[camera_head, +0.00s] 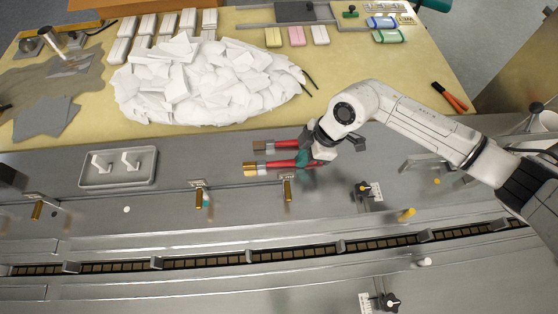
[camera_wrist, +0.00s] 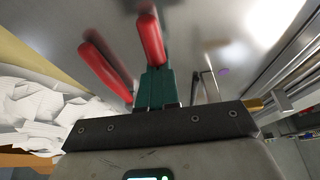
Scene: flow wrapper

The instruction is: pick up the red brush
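Two red-handled brushes lie almost parallel on the grey metal surface in the head view, bristles to the left. The upper red brush (camera_head: 283,144) has a brown end; the lower red brush (camera_head: 281,163) has a yellow-gold end. My gripper (camera_head: 303,158), with teal fingers, is at the handle end of the lower brush. In the wrist view, one red handle (camera_wrist: 150,40) meets the tips of the teal fingers (camera_wrist: 155,85), which are close together. Another red handle (camera_wrist: 107,70) lies to their left, apart. Whether the fingers grip the handle is unclear.
A heap of white pieces (camera_head: 200,85) lies on the yellow tabletop behind the brushes. A grey tray (camera_head: 118,182) stands at left. Brass-coloured posts (camera_head: 287,190) and a black knob (camera_head: 363,188) stand in front, before a long conveyor slot (camera_head: 300,255). Orange-handled pliers (camera_head: 450,97) lie at right.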

